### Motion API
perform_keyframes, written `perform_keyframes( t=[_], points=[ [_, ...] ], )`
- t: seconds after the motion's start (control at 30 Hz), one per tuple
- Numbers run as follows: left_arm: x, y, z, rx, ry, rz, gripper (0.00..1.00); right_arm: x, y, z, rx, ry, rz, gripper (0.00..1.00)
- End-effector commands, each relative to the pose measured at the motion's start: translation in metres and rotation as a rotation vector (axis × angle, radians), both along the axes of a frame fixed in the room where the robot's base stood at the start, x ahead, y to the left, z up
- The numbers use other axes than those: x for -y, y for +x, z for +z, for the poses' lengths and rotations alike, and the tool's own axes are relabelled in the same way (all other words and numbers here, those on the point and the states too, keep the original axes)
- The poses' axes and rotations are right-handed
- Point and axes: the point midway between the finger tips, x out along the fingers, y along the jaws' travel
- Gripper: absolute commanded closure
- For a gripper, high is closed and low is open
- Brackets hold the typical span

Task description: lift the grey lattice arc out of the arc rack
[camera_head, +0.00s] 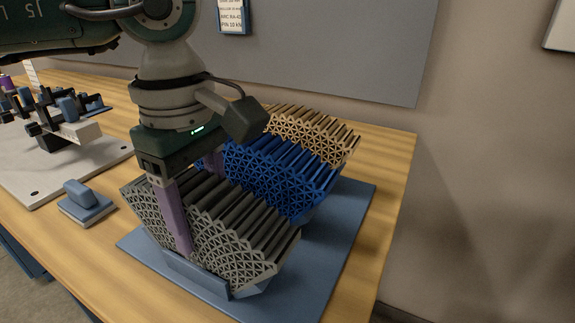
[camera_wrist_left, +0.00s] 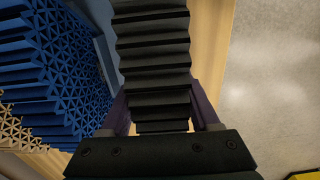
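The grey lattice arc (camera_head: 240,245) is a curved block of open triangular mesh with a ridged top. It sits in the blue-grey arc rack (camera_head: 196,279), at the front of the row. My left gripper (camera_head: 196,205) points down over its middle, with one purple finger in front of the near mesh face and the other behind. In the left wrist view, the grey arc (camera_wrist_left: 152,55) runs between the two fingers, close to both. The far fingertip is hidden, and I cannot tell whether the fingers press on the arc. My right gripper is not in view.
A blue lattice arc (camera_head: 290,180) stands just behind the grey one, and a tan arc (camera_head: 325,138) behind that. A blue mat (camera_head: 330,255) lies beneath. A small blue-handled block (camera_head: 84,203) and a grey fixture plate (camera_head: 95,162) are at left.

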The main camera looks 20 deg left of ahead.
Motion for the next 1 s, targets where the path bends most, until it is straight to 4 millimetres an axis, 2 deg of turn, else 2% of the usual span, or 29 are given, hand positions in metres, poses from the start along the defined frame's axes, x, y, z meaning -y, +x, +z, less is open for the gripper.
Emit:
perform_keyframes(
  t=[0.07,0.5,0.67,0.7,1.0],
  points=[
    [0.0,0.0,0.0002,0.0,0.0,0.0,0.5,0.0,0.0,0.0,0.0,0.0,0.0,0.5],
    [0.0,0.0,0.0003,0.0,0.0,0.0,0.99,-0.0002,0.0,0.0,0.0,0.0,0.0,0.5],
    [0.0001,0.0001,0.0003,0.0,0.0,0.0,1.0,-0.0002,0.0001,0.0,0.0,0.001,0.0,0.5],
    [0.0001,0.0001,0.0003,0.0,0.0,0.0,0.4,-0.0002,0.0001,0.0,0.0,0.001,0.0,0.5],
    [0.0001,0.0001,0.0004,0.0,0.0,0.0,0.74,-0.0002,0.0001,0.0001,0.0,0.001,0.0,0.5]
  ],
)
